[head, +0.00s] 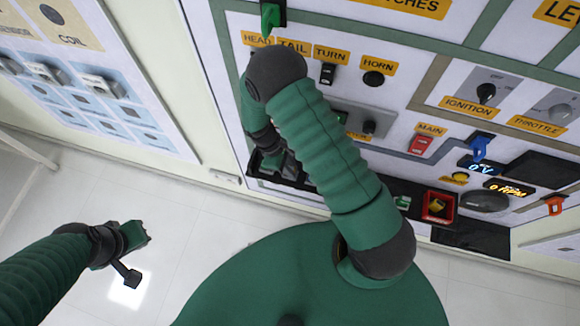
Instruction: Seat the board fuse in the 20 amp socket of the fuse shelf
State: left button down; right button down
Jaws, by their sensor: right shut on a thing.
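My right gripper (276,164) reaches down the panel to the left end of a dark ledge, which looks like the fuse shelf (468,240). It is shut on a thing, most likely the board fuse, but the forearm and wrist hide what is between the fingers. I cannot make out the 20 amp socket or any amp marking. Along the ledge are a small green piece (402,202) and a red square holder (450,208) with a yellow piece (437,206) in it. My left gripper (138,252) hangs over the floor at lower left, away from the panel; its jaw opening is unclear.
The panel above the ledge carries a horn button (373,78), a turn switch (327,74), a red main switch (420,145), a blue lever (480,147) and lit displays (509,188). A chart board (90,75) is at left. The tiled floor (200,225) is clear.

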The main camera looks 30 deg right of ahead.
jog(key=shift+f, duration=0.15)
jog(key=c, duration=1.3)
grip_release()
jog(key=b+v, duration=0.3)
jog(key=v, duration=1.3)
jog(key=shift+r, duration=0.4)
